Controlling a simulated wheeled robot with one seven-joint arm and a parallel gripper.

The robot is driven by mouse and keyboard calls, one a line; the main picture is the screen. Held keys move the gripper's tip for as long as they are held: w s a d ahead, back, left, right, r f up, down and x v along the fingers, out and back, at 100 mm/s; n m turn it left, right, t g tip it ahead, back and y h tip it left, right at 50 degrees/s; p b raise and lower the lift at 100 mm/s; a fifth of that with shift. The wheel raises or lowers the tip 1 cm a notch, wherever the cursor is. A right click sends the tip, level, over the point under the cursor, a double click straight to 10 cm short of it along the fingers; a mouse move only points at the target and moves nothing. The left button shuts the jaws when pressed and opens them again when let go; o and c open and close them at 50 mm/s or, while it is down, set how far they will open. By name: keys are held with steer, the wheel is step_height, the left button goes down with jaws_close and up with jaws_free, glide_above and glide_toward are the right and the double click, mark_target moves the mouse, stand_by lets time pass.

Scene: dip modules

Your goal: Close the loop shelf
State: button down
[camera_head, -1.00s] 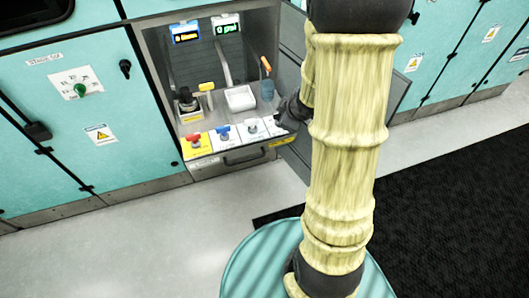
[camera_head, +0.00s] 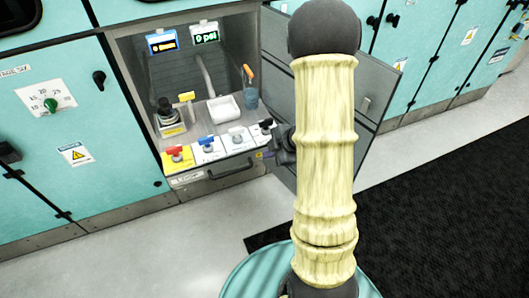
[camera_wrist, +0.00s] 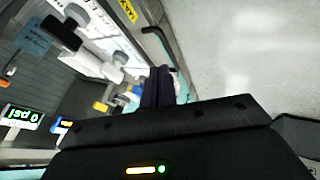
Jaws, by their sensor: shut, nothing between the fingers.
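The loop shelf (camera_head: 240,162) is in the lower part of the open cabinet bay and sticks out past its front. It carries a row of valves with red, blue, white and black handles. Its front has a dark bar handle (camera_head: 231,169). The shelf's valves and the handle (camera_wrist: 160,42) also show in the wrist view. My gripper (camera_wrist: 158,88) is shut and empty, its dark fingers close to the shelf front's end. I cannot tell if they touch it. In the head view my arm hides most of the gripper, beside the shelf's right end.
A grey cabinet door (camera_head: 375,85) stands open to the right, partly behind my arm. A white tray (camera_head: 224,108), a blue cup (camera_head: 251,97) and two displays sit inside the bay. Pale floor (camera_head: 150,235) is clear in front; a black mat (camera_head: 440,190) lies right.

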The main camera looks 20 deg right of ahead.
steer(key=b, duration=0.3)
glide_toward(243, 156)
step_height(243, 156, down, 4)
steer(key=s+a, duration=0.2)
steer(key=shift+w+d+r+p, duration=0.1)
steer(key=shift+w+p, duration=0.1)
steer(key=shift+w, duration=0.5)
steer(key=shift+w+d+f+p, duration=0.1)
steer(key=shift+w+p, duration=0.15)
steer(key=shift+w, duration=0.45)
steer(key=shift+w+d+r+p, duration=0.1)
steer(key=shift+w+p, duration=0.1)
steer(key=shift+w, duration=0.5)
